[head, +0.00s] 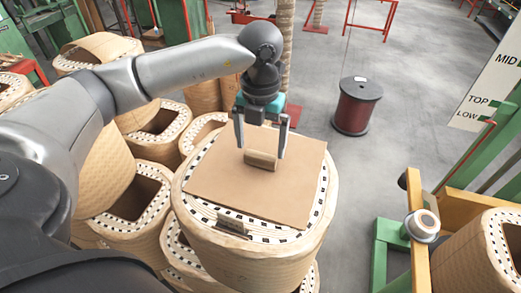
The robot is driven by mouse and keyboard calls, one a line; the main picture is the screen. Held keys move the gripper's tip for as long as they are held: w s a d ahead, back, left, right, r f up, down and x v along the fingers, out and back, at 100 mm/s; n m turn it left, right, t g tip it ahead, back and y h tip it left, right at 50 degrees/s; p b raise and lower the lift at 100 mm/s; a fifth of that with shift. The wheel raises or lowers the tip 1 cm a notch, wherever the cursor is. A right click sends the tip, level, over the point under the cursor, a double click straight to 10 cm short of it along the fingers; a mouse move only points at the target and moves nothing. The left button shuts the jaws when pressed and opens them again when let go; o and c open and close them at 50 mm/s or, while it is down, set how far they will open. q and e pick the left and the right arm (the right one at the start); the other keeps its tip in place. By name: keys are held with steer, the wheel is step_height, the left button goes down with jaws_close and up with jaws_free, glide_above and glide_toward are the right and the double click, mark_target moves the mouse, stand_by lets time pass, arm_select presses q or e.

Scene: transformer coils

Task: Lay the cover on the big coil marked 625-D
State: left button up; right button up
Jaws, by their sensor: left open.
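The cover, a flat brown board (218,179) with a small raised block handle (261,160), lies on top of a big coil (215,247) in the middle of the head view. The coil's top rim, with black and white spacers, shows around the board's edges. A small dark label (233,224) sits at the coil's front rim; its marking is too small to read. My left gripper (261,153) points down over the cover, its fingers open on either side of the handle. Whether they touch it, I cannot tell. My right gripper is not in view.
Several other wound coils (158,131) stand close on the left and behind. A dark red spool (357,106) stands on the open grey floor. A green and yellow frame (415,230) stands at the right beside another coil (490,250).

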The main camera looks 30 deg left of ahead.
arm_select(q)
step_height(320, 180, up, 12)
stand_by(0.3)
stand_by(0.3)
